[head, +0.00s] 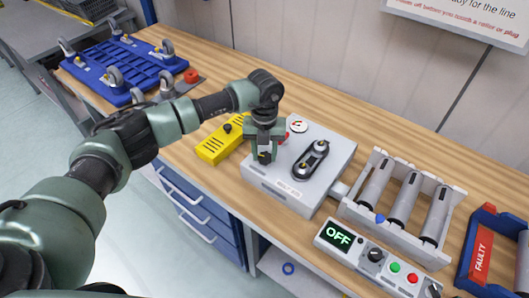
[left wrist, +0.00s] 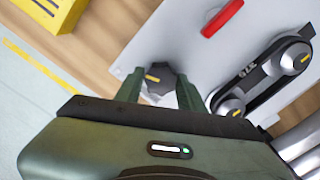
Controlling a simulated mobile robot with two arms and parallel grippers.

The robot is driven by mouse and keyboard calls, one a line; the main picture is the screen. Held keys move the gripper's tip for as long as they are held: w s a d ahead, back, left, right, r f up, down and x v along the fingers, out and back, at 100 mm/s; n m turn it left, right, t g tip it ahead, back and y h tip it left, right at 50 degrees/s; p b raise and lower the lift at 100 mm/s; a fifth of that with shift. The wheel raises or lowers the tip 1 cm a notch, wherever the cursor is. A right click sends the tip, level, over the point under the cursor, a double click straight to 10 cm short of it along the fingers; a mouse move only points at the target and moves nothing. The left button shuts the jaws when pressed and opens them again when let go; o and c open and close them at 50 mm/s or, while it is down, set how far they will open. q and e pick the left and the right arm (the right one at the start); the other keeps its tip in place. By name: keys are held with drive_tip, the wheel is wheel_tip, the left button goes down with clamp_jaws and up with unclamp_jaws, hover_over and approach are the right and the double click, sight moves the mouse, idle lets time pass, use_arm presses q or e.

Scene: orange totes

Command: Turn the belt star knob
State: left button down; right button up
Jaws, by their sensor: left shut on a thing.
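The belt star knob is a dark lobed knob with a yellow mark, and it shows in the left wrist view (left wrist: 158,78). It sits on the light grey belt unit (head: 333,168), near its left side. My left gripper (head: 264,155) is over that side of the unit, pointing down. In the left wrist view its two green fingers (left wrist: 160,90) stand on either side of the knob and are shut on it. The fingers mostly hide the knob in the head view. My right gripper is not in view.
A black belt on two pulleys (head: 311,160) and a red part (left wrist: 222,18) are on the unit. A yellow box (head: 216,146) stands left. A roller frame (head: 437,227), a control box reading OFF (head: 338,236) and a FAULTY tote (head: 478,252) stand right. A blue pallet (head: 125,68) lies far left.

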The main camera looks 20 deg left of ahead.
use_arm(q)
drive_tip(key=shift+f+m+b, duration=0.15)
drive_tip(key=shift+m+b, duration=0.85)
drive_tip(key=shift+b, duration=0.25)
drive_tip(key=m+b, duration=0.6)
drive_tip(key=shift+w, duration=0.1)
drive_tip(key=m+b, duration=0.3)
drive_tip(key=shift+r+m+b, duration=0.2)
drive_tip(key=shift+m+b, duration=0.45)
drive_tip(key=shift+m, duration=0.75)
drive_tip(key=c, duration=0.9)
unclamp_jaws()
drive_tip(key=shift+o, duration=0.2)
drive_tip(key=shift+r, duration=0.1)
